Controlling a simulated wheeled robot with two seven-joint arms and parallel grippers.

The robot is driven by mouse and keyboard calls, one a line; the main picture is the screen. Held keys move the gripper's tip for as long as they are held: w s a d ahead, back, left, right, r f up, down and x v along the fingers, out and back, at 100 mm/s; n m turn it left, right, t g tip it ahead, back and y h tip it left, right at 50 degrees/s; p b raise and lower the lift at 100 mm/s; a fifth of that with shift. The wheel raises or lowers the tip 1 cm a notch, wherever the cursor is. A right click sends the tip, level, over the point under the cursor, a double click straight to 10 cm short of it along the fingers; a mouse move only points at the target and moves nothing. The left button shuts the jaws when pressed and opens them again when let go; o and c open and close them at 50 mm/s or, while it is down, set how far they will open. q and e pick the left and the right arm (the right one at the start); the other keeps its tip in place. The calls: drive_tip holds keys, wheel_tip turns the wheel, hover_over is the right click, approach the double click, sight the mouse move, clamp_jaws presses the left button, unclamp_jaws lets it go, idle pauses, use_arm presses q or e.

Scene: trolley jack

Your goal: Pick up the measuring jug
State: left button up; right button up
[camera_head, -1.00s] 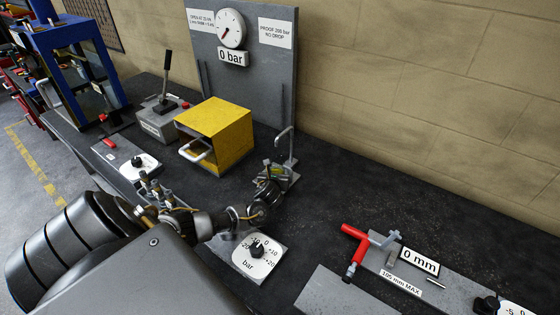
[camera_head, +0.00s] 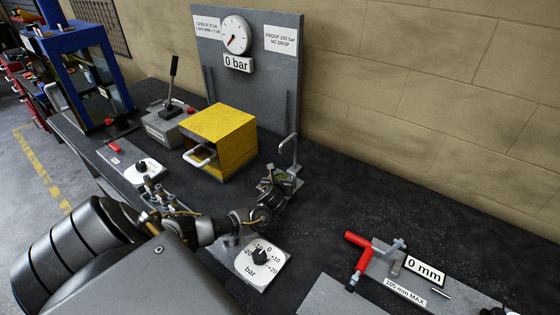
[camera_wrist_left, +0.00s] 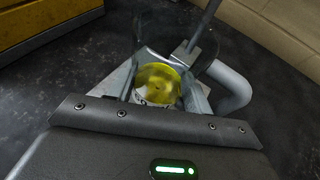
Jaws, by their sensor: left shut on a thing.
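The measuring jug looks like a clear vessel with yellow liquid (camera_wrist_left: 158,85) inside, seen from above in the left wrist view. White markings show on its near side. My left gripper (camera_wrist_left: 155,92) is shut on the jug, with one grey finger on each side of it. In the head view my left gripper (camera_head: 272,190) is beside the bent metal pipe stand (camera_head: 290,158), and the jug is mostly hidden behind it. I cannot tell whether the jug's base touches the stand or bench. My right gripper is not in view.
A yellow box (camera_head: 222,140) with a white handle stands left of the gripper. A grey gauge panel (camera_head: 262,85) rises behind. A dial plate (camera_head: 263,262) lies in front. A red-handled tool (camera_head: 358,262) lies to the right. The bench between there and the wall is clear.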

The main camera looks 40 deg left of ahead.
use_arm(q)
drive_tip(key=shift+r+b, duration=0.5)
drive_tip(key=shift+r, duration=0.85)
drive_tip(key=s+a+b, duration=0.1)
drive_tip(key=s+a, duration=0.1)
drive_tip(key=s, duration=0.2)
drive_tip(key=s+a+b, duration=0.2)
drive_tip(key=s+a, duration=0.1)
drive_tip(key=s, duration=0.1)
drive_tip(key=s+a+b, duration=0.1)
drive_tip(key=s+a, duration=0.1)
drive_tip(key=s, duration=0.3)
drive_tip(key=shift+a+b, duration=0.2)
drive_tip(key=shift+b, duration=0.15)
drive_tip(key=shift+s+a+r+b, duration=0.15)
drive_tip(key=shift+s+a, duration=0.25)
drive_tip(key=shift+s, duration=0.25)
drive_tip(key=shift+s+a+f+b, duration=0.15)
drive_tip(key=shift+s+a, duration=0.2)
drive_tip(key=shift+s, duration=0.25)
drive_tip(key=shift+r, duration=0.1)
